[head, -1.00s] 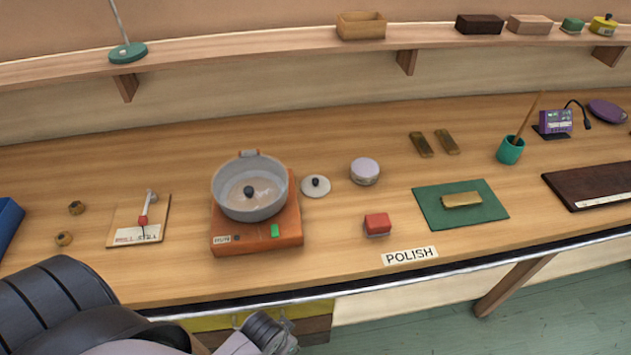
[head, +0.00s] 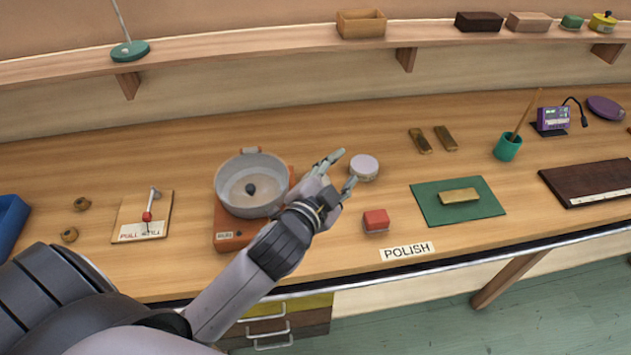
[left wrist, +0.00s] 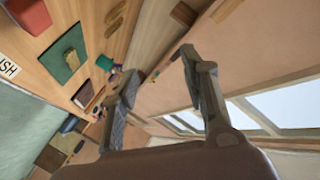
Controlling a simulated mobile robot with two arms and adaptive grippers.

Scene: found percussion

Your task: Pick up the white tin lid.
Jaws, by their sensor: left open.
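A round pale tin with a white top (head: 364,165) stands on the bench, right of the pot. My left gripper (head: 344,170) is open and empty, its fingertips just left of this tin; I cannot tell whether they touch it. A flat white lid with a dark knob, seen earlier between pot and tin, is now mostly hidden behind my left gripper. I cannot tell for sure which of the two is the white tin lid. In the left wrist view the open fingers (left wrist: 157,65) have nothing between them. My right gripper is not in view.
A grey pot (head: 250,185) on an orange burner (head: 231,234) stands left of my gripper. A red block (head: 376,220) lies close on the right. A green mat (head: 429,207) holds a brass bar (head: 459,196). A shelf (head: 290,39) runs along the back.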

